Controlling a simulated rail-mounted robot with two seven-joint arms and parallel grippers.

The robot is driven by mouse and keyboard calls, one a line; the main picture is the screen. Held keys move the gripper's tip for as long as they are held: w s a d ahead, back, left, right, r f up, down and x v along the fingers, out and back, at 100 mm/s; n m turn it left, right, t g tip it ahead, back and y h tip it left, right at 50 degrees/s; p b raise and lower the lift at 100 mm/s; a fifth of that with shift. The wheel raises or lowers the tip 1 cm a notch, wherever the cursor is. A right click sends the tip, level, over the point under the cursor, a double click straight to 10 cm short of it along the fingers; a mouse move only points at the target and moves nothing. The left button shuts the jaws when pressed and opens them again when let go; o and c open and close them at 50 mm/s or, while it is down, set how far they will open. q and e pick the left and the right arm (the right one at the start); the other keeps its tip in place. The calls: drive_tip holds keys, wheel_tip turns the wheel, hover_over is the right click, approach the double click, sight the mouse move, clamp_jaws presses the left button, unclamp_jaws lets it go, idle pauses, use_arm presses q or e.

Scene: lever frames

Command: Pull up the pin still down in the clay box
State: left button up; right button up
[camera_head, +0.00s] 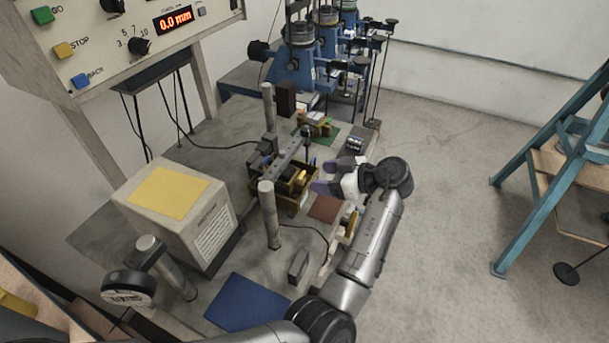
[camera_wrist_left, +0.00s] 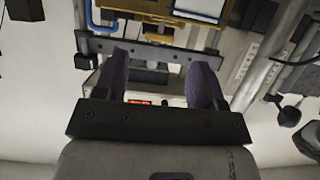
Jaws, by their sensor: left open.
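A brass-coloured open box (camera_head: 298,203) sits on the bench in the middle of the head view, under a grey metal crossbar (camera_head: 287,154). I take it for the clay box; its pins are too small or hidden to make out. Part of a brass-coloured frame (camera_wrist_left: 150,17) shows at the top of the left wrist view, beyond a grey bar (camera_wrist_left: 140,48). My left gripper (camera_head: 322,177), with purple fingers, is just right of the box, apart from it. It is open and empty; its spread fingers also show in the left wrist view (camera_wrist_left: 158,84). My right gripper is not in view.
Two upright grey posts (camera_head: 270,215) flank the box. A cream unit with a yellow top (camera_head: 168,192) stands left, and a control panel (camera_head: 125,35) above it. Blue machines (camera_head: 305,65) stand behind. A blue mat (camera_head: 247,303) lies in front.

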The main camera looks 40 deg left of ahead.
sight(303, 175)
use_arm(q)
drive_tip(key=shift+x, duration=3.15)
drive_tip(key=shift+c, duration=0.3)
clamp_jaws()
